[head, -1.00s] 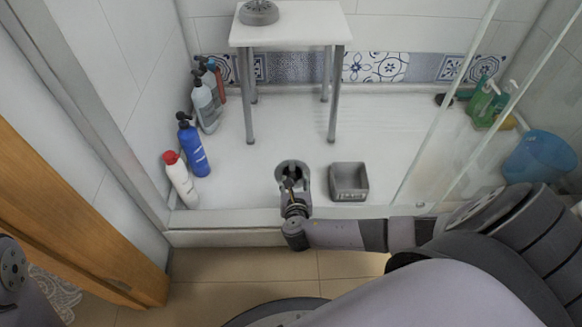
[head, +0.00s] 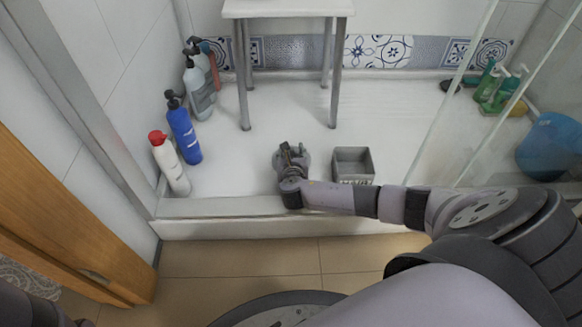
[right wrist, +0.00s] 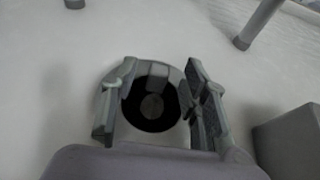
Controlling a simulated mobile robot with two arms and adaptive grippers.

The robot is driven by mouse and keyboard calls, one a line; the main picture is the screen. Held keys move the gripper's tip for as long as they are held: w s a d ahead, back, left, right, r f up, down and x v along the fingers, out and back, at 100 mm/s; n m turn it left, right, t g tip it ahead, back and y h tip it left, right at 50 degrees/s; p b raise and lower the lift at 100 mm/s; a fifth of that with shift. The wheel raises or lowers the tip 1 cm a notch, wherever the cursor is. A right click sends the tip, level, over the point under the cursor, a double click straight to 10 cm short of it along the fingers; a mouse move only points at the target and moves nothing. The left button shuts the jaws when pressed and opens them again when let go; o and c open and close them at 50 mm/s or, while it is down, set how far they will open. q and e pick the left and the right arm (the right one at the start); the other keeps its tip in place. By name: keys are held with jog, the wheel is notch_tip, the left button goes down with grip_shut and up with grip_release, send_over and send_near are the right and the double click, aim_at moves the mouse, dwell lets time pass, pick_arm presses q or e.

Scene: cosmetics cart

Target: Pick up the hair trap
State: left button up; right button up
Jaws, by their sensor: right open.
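A round grey drain fitting (right wrist: 158,63) with a dark hole is set in the white shower floor. A small grey round part inside the hole looks like the hair trap (right wrist: 152,107), though it is dim there. My right gripper (head: 291,149) is over the drain. In the right wrist view its open fingers (right wrist: 157,106) are on either side of the hole, with nothing seen between them. I cannot tell how far above the hole the fingertips are. In the head view my gripper and wrist mostly cover the drain.
A grey square box (head: 353,165) stands just right of the drain. A white stool (head: 288,8) with grey legs is behind. Several bottles, including a blue one (head: 183,132), line the left wall. A glass panel and a blue bucket (head: 549,146) are at right. A raised sill edges the front.

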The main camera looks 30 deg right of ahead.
jog(key=shift+b+x, duration=0.3)
jog(key=shift+x, duration=0.45)
jog(key=shift+r, duration=0.1)
jog(key=shift+c, duration=0.6)
grip_shut()
